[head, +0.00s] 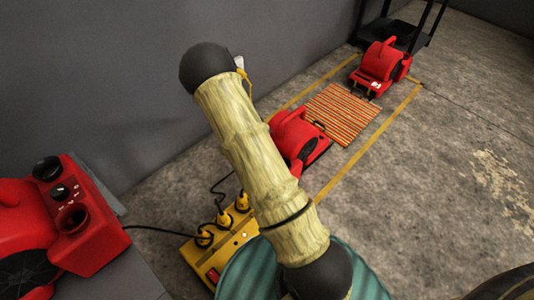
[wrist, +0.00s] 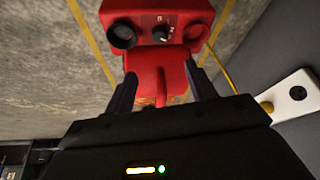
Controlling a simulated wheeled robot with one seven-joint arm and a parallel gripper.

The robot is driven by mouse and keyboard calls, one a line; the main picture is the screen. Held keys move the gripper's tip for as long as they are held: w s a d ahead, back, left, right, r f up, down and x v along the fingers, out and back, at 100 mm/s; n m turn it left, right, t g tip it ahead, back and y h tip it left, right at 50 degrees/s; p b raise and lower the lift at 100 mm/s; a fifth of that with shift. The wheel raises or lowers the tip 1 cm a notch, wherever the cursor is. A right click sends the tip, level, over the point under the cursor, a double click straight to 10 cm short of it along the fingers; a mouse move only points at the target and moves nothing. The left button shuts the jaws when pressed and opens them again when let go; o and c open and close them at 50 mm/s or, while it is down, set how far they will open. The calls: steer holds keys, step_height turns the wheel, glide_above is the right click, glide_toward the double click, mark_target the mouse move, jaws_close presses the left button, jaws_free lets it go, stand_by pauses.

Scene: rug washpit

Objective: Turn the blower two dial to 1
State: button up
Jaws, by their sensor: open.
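In the wrist view a red blower (wrist: 150,62) lies beyond my gripper (wrist: 160,78). The dial's setting is too small to read. My gripper's fingers are open and apart, with nothing held; the dial shows above the gap between them. In the head view one red blower (head: 292,132) is partly hidden behind my arm, and another (head: 381,62) stands at the back. My gripper is not visible there. I cannot tell which blower is number two.
A third red blower (head: 30,225) with a dial (head: 60,192) stands at near left. A yellow power box (head: 213,262) with cords is on the floor. A striped mat (head: 342,114) lies inside yellow tape lines. A black rack (head: 405,30) stands behind. The floor at right is clear.

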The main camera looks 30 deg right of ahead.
steer(key=b+x, duration=0.9)
steer(key=x, duration=0.8)
steer(key=shift+f, duration=0.3)
steer(key=shift+r, duration=0.1)
steer(key=c, duration=1)
